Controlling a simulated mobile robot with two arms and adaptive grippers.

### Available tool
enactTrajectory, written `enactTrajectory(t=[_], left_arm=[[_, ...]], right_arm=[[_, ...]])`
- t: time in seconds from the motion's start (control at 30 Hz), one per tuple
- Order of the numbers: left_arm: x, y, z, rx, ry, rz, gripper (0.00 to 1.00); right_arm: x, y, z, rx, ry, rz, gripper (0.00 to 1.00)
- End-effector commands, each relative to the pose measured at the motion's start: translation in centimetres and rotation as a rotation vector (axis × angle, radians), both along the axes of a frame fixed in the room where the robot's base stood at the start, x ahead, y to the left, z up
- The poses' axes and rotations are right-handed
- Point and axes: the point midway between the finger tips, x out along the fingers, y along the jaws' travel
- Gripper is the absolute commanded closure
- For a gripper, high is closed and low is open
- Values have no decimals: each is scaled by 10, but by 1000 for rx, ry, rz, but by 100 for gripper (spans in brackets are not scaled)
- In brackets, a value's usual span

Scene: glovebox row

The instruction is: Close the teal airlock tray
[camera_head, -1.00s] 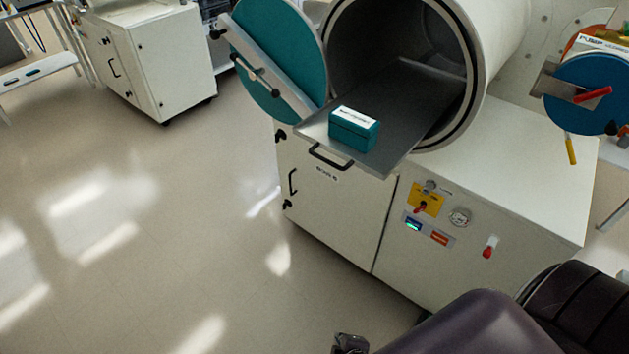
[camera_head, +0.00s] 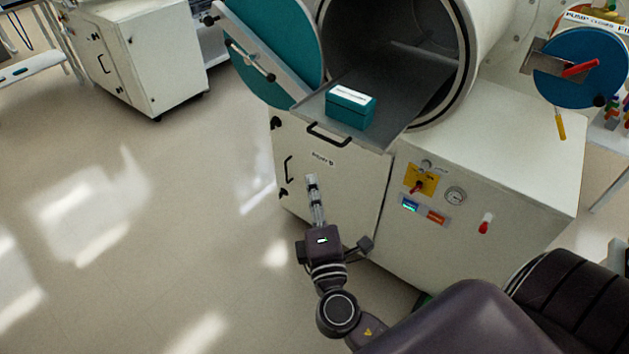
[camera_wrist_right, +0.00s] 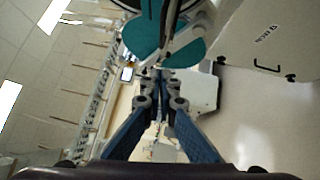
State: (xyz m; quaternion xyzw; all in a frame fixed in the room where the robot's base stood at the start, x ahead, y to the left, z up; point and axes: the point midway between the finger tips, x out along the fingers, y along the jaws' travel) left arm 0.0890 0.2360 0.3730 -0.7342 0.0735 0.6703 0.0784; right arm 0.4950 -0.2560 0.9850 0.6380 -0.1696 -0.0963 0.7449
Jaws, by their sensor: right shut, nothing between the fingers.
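The airlock tray (camera_head: 392,95) is a grey sliding plate that sticks out of the round chamber mouth (camera_head: 455,60). A black handle (camera_head: 328,135) is on its front edge. A teal box (camera_head: 350,107) with a white label sits on the tray. The round teal door (camera_head: 285,45) stands swung open to the left of the mouth. My right gripper (camera_head: 312,182) is shut and empty, below the tray handle and in front of the cabinet. In the right wrist view its fingers (camera_wrist_right: 160,75) meet, with the teal door (camera_wrist_right: 148,35) beyond. My left gripper is not in view.
The white cabinet (camera_head: 500,160) under the chamber carries a gauge, a yellow switch plate and a red-tipped lever. A blue round door (camera_head: 583,65) is at the right. Another white cabinet (camera_head: 150,60) stands at the back left. The floor at left is clear.

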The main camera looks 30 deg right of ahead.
Motion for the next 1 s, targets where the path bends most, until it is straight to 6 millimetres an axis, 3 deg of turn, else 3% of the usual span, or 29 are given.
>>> enactTrajectory(t=[0.03, 0.33, 0.6, 1.0], left_arm=[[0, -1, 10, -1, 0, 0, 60], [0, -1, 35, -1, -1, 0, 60], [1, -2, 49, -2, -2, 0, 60], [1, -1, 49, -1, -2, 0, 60]], right_arm=[[11, -4, 8, -3, -3, 0, 100], [70, -27, 15, -1, -1, 0, 100], [80, -57, 17, 0, 3, 2, 100], [82, -61, 16, 2, 1, 2, 100]])
